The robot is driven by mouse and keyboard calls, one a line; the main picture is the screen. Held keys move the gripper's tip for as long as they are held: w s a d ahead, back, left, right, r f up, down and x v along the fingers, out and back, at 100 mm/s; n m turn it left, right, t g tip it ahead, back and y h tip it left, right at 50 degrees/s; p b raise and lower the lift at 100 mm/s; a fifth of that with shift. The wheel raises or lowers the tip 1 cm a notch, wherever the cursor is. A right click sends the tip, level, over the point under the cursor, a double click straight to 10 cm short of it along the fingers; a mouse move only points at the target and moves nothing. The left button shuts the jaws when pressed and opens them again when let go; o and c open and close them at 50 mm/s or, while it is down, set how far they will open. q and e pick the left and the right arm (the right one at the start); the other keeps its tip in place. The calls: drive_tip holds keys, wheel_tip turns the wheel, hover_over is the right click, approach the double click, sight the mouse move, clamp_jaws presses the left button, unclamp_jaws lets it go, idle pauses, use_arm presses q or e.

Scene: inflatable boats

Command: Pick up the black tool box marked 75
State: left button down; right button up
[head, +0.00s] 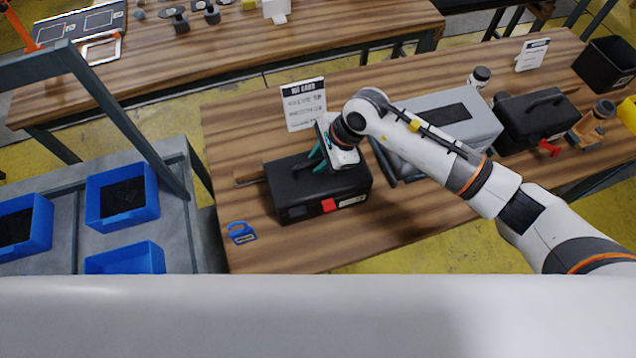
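A black tool box (295,198) with a red latch and a small pale label on its front stands upright on the wooden table. The label is too small to read. My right gripper (317,162), with teal fingers, is over the middle of its lid at the handle. The arm's wrist hides part of the lid and handle, and I cannot tell whether the fingers are closed on the handle. A second black tool box (528,132) with a red latch stands farther right on the same table. My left gripper is not in view.
A grey case (440,120) lies between the two black boxes, partly behind my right arm. A white sign (304,103) stands behind the near box. A blue clip-like item (241,232) lies front left. Blue bins (122,196) sit on a grey cart at left.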

drive_tip(key=shift+x, duration=1.1)
clamp_jaws()
drive_tip(key=shift+a+r, duration=0.1)
drive_tip(key=shift+r, duration=0.05)
